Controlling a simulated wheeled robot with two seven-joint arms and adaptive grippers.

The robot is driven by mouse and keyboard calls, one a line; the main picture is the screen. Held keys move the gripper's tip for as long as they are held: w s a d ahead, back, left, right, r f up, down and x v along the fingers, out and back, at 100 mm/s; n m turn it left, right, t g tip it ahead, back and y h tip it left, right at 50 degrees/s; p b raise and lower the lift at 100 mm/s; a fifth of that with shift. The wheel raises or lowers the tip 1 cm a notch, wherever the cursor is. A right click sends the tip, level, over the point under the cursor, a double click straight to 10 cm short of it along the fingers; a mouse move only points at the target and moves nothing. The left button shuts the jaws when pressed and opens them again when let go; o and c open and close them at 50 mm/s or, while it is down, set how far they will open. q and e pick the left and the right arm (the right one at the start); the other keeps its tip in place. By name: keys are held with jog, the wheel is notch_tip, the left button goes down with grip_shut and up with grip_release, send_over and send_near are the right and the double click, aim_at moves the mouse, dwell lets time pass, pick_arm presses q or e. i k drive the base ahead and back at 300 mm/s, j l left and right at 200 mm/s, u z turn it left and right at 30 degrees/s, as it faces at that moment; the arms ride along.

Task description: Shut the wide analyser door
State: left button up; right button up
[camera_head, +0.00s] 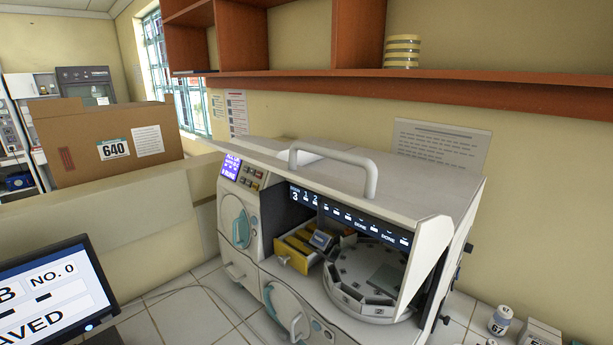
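The analyser (247,258) is a white machine on the tiled counter, right of the picture's middle. Its wide door (410,187) is a pale panel with a thick bar handle (335,163) on it. The door is raised over the front opening, so it stands open. Inside the opening show a round grey carousel (362,272) and a yellow rack (296,252). Two smaller round teal-and-white doors (238,224) on the front look shut. Neither of my grippers is in view.
A monitor (50,297) stands at the lower left. A cardboard box marked 640 (105,145) is behind it. Small bottles (499,320) and a white box (540,333) sit right of the analyser. A wooden shelf (450,89) runs above. Tiles left of the analyser are mostly clear.

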aim_at(435, 230)
jog(key=k+l, duration=0.65)
jog(key=l, duration=0.15)
